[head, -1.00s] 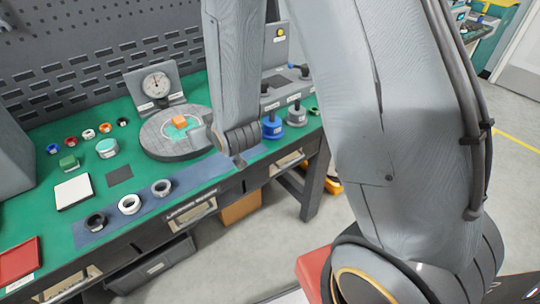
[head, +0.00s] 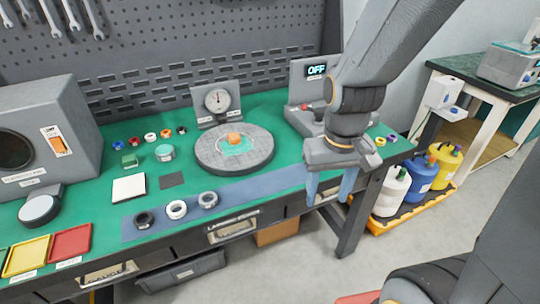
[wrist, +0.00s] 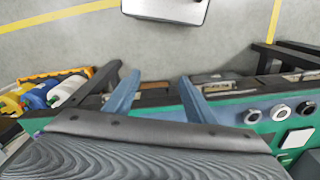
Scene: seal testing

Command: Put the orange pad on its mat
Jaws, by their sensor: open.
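A small orange piece (head: 235,139), apparently the orange pad, sits on a teal patch (head: 247,148) on the round grey plate (head: 207,152) of the dial gauge stand. A dark square mat (head: 171,180) lies bare on the green bench top, left of that plate. I cannot tell which of these flat patches is the pad's mat. My gripper (head: 330,186) hangs at the bench's front edge, right of the plate, with blue fingers pointing down. It is open and empty. In the wrist view its spread fingers (wrist: 160,77) show the floor and bench edge, and no pad between them.
A dial gauge (head: 217,99) rises behind the plate. Several rings, including a white ring (head: 176,209), lie on a blue strip (head: 245,187) along the front. A white square (head: 128,188) and a teal-topped tin (head: 164,153) stand left. A grey box with a display (head: 305,80) stands behind my gripper.

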